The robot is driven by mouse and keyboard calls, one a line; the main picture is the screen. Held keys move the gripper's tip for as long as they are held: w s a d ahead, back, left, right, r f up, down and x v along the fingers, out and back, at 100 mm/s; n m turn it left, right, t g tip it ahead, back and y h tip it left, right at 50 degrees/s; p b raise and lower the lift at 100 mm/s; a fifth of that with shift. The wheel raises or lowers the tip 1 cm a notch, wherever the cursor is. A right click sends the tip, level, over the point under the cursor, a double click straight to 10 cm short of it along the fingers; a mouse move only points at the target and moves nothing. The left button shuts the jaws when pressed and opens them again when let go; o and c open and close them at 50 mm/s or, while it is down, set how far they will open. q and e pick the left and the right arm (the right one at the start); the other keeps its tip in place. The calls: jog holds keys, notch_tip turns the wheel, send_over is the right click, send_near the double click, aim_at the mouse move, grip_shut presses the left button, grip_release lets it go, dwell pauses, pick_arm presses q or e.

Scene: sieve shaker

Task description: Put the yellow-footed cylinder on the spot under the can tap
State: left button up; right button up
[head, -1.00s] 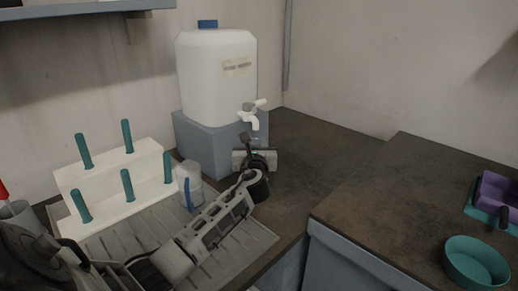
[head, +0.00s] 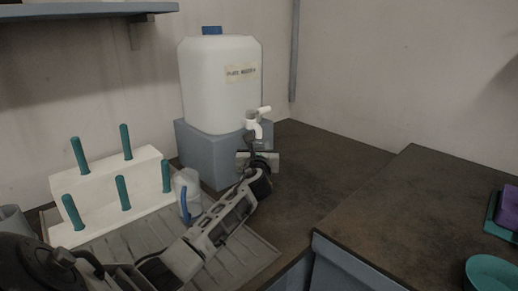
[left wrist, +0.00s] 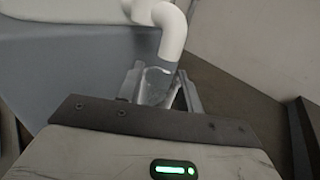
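The can is a white water container (head: 220,85) with a blue cap, on a grey-blue block. Its white tap (head: 256,122) points down at the front, and its spout also shows in the left wrist view (left wrist: 172,32). My left gripper (head: 258,157) is just below the tap. In the left wrist view, its fingers stand on both sides of a clear cylinder (left wrist: 158,86) and seem closed on it. The cylinder's upper end is just below the spout. Its foot is hidden, so I cannot see a yellow colour or whether it stands on the counter. My right gripper is not in view.
A white rack (head: 110,190) with teal pegs and a clear jug (head: 187,187) with a blue handle stand on the grey ridged tray (head: 250,254), close to my left arm. The dark counter (head: 315,160) right of the tap is clear. A teal bowl (head: 492,272) sits far right.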

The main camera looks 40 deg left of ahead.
pick_arm(q)
jog(key=shift+o, duration=1.4)
jog(key=shift+r, duration=0.2)
jog(key=p+v, duration=0.6)
jog(key=v, duration=0.6)
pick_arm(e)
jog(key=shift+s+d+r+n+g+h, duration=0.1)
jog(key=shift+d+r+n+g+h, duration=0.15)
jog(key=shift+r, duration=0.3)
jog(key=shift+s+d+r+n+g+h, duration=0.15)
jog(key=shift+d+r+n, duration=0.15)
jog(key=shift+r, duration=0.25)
pick_arm(q)
jog(key=shift+f, duration=0.15)
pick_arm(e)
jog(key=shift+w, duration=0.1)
